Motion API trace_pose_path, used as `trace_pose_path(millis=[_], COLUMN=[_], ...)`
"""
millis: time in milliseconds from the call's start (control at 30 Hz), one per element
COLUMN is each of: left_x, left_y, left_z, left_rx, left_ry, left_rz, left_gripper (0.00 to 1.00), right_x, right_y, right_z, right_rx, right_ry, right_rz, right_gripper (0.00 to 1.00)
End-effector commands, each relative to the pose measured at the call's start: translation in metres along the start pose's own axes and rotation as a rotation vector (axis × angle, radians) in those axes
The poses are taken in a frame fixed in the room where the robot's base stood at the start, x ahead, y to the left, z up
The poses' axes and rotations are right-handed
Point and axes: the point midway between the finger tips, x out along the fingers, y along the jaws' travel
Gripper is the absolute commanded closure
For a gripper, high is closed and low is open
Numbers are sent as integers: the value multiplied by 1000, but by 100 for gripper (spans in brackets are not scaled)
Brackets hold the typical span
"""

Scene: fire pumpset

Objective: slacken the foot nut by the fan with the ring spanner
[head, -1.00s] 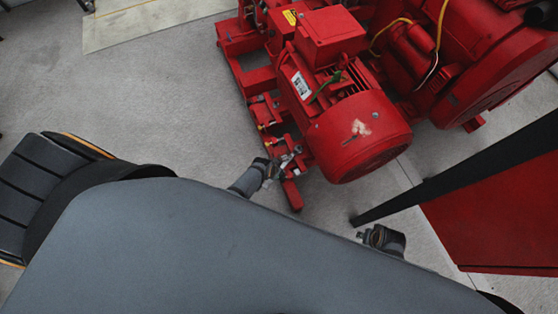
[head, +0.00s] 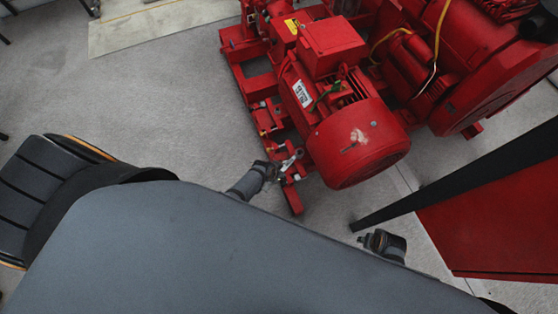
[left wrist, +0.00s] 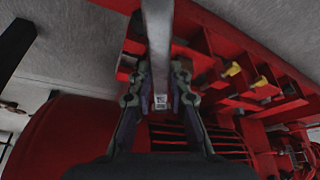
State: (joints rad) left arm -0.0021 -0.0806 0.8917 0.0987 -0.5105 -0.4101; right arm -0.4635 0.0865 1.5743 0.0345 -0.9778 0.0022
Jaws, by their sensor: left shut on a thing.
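The ring spanner (head: 290,160) is a slim light-grey bar. In the left wrist view it runs up from between my fingers to the top edge (left wrist: 157,35). My left gripper (head: 274,168) is shut on it, beside the motor foot near the fan end; its fingers also show in the left wrist view (left wrist: 158,98). The red motor (head: 345,120) has its rounded fan cover (head: 362,145) towards me. The foot nut by the fan cannot be made out, nor whether the spanner's ring is around it.
The red base frame (head: 240,85) runs along the motor's left side. Yellow-marked fittings (left wrist: 232,69) sit on red brackets. A large red machine (head: 470,70) stands behind right. A dark bar and red panel (head: 500,225) are at right. The floor at left is clear.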

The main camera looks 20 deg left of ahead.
Motion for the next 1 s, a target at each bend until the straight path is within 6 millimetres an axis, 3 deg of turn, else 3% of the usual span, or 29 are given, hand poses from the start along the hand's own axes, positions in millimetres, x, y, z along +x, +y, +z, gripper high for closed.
trace_pose_path(millis=[400,1000], left_x=[-24,-24], left_y=[0,0], left_z=[-11,-11], left_rx=[0,0], left_ry=[2,1], left_rz=[-1,0], left_gripper=[100,100], right_x=[-27,-26], right_y=[1,1], right_z=[-4,-3], right_rx=[0,0], right_ry=[0,0], right_rz=[0,0], right_gripper=[60,60])
